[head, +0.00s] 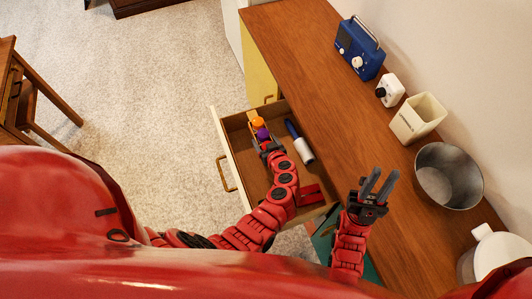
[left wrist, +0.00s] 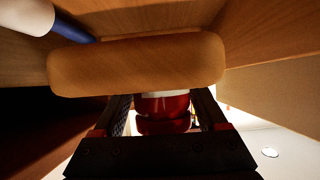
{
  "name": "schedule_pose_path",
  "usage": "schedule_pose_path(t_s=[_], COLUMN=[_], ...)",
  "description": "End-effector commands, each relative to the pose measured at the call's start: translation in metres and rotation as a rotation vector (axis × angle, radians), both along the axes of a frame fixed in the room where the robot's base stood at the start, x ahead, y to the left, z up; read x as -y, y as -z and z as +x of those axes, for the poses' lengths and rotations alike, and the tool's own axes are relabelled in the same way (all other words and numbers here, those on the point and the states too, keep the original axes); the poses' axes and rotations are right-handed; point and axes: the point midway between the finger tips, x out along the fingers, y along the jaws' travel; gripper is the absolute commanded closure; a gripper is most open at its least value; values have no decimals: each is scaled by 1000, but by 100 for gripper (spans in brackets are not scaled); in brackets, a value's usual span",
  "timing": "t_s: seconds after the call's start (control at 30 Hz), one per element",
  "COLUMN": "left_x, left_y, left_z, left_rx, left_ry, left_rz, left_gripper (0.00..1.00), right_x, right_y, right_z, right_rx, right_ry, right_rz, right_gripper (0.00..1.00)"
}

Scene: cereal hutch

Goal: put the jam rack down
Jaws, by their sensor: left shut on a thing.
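The jam rack shows in the head view as an orange lid (head: 258,122) and a purple lid (head: 262,134) over the open drawer (head: 231,151). In the left wrist view its rounded wooden bar (left wrist: 135,65) lies across my fingers, with a red jar (left wrist: 163,104) behind it. My left gripper (head: 268,147) is shut on the rack, inside the drawer's outline. The arm hides much of the rack, and I cannot tell if its base touches the drawer floor. My right gripper (head: 379,180) is open and empty, above the counter.
A blue and white cylinder (head: 300,145) lies in the drawer, right of the rack. A red item (head: 310,194) is at the drawer's near end. A blue radio (head: 360,48), white timer (head: 389,90), cream box (head: 417,118) and metal bowl (head: 449,175) stand along the counter (head: 325,80).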

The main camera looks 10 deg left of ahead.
Motion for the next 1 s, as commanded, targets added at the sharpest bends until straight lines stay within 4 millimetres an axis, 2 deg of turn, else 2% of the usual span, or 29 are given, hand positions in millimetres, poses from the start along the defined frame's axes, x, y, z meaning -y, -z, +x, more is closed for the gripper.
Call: schedule_pose_path(t_s=[0.2, 0.53, 0.8, 1.0], left_x=[0, 0, 0, -1], left_y=[37, 58, 88, 90], left_z=[2, 1, 1, 1], left_rx=[0, 2, 1, 4], left_ry=[3, 0, 1, -1], left_rz=[4, 2, 4, 1], left_gripper=[87, 87, 87, 87], right_x=[0, 0, 0, 0], right_y=[5, 9, 20, 20], right_z=[0, 0, 0, 0], right_rx=[0, 0, 0, 0], right_ry=[0, 0, 0, 0], right_rz=[0, 0, 0, 0], right_gripper=[73, 73, 73, 73])
